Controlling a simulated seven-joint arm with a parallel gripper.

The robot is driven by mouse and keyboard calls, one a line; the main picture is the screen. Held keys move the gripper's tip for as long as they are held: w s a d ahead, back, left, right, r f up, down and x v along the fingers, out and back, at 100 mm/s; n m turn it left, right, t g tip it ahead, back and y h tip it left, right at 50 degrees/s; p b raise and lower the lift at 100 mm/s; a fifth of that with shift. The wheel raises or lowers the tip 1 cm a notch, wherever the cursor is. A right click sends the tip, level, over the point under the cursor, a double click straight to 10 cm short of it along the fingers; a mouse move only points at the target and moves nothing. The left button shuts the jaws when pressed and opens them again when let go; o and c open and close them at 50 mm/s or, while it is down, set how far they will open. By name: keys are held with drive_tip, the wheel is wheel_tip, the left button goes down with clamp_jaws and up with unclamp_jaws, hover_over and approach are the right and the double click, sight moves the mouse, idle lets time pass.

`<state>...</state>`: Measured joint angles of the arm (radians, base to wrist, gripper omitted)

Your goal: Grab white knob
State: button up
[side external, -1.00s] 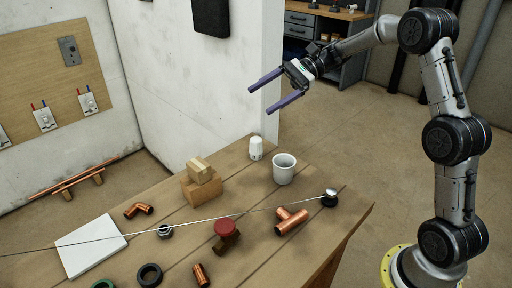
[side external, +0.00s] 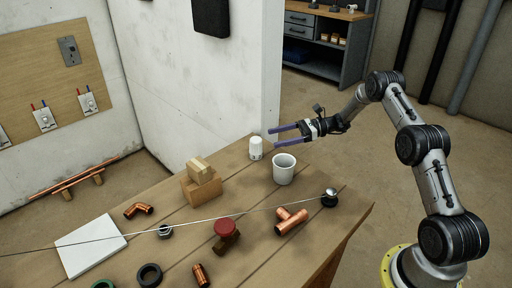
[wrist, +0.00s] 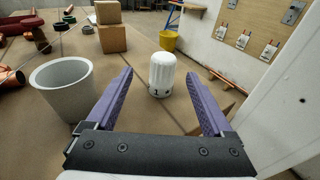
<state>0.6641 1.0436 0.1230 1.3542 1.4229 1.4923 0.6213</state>
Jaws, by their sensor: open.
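The white knob (side external: 256,148) is a ribbed white cylinder standing upright on the wooden table near its far edge. In the wrist view the knob (wrist: 162,74) stands just ahead of my gripper, between the lines of its two fingers, with dark marks near its base. My gripper (side external: 272,137) has purple fingers, is open and empty, and points toward the knob from the right. In the wrist view my gripper (wrist: 160,85) shows both fingers spread wide, apart from the knob.
A white cup (side external: 284,170) stands close in front of the knob; in the wrist view the cup (wrist: 62,90) is beside the left finger. Stacked wooden blocks (side external: 200,182) stand left of the knob. A white wall (side external: 200,90) rises behind the table. Copper fittings (side external: 290,222) lie nearer.

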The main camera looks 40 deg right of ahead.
sight(256, 139)
drive_tip(key=shift+w+x, duration=0.25)
drive_tip(key=shift+x, duration=3.75)
drive_tip(key=shift+d+r, duration=0.15)
drive_tip(key=shift+d, duration=0.05)
clamp_jaws()
